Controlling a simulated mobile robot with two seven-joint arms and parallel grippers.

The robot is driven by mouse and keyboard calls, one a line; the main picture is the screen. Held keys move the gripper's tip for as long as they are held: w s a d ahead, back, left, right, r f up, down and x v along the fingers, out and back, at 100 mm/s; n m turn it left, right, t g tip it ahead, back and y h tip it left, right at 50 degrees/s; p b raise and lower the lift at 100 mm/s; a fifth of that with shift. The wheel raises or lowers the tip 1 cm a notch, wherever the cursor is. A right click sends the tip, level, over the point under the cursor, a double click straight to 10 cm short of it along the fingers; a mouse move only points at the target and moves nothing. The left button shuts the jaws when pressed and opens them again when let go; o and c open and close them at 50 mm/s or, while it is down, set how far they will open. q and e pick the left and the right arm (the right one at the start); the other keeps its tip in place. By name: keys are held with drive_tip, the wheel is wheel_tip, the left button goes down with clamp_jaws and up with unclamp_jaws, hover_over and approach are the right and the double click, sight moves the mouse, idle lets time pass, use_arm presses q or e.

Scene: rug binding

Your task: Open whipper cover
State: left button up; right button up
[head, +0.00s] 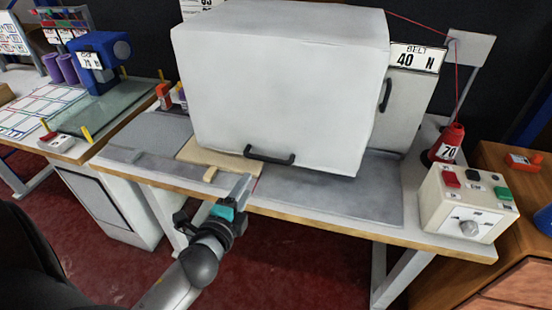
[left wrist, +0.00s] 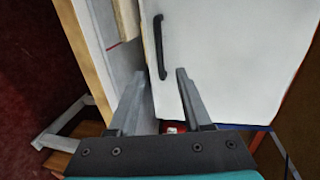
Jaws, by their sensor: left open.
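The whipper cover (head: 280,80) is a large white box standing on the grey-topped table in the head view, and its white face (left wrist: 235,55) fills much of the left wrist view. It looks lowered; what is under it is hidden. A black bar handle (head: 270,157) sits low on its front face. The handle also shows in the left wrist view (left wrist: 160,48), ahead of and roughly between my fingertips. My left gripper (head: 242,187) is open and empty, just in front of and left of the handle; I see no clear contact. My right gripper is not in view.
A control box (head: 466,200) with buttons and a knob stands at the table's right end, near a red thread cone (head: 447,142). A light wooden board (head: 215,160) lies at the cover's front left. The grey mat (head: 335,195) is clear in front.

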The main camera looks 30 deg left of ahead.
use_arm(q)
drive_tip(key=b, duration=0.1)
approach(263, 160)
drive_tip(key=w, duration=0.3)
drive_tip(key=x, duration=0.2)
drive_tip(key=b+x, duration=0.1)
drive_tip(key=x, duration=0.3)
drive_tip(key=shift+a+f, duration=0.35)
drive_tip(key=shift+a, duration=0.1)
drive_tip(key=shift+b+x, duration=0.45)
drive_tip(key=shift+x, duration=0.4)
drive_tip(key=shift+d, duration=0.1)
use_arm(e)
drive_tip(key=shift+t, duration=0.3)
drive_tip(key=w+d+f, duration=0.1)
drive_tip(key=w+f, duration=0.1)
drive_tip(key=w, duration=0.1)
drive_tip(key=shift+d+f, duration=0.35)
use_arm(q)
drive_tip(key=shift+c, duration=0.2)
clamp_jaws()
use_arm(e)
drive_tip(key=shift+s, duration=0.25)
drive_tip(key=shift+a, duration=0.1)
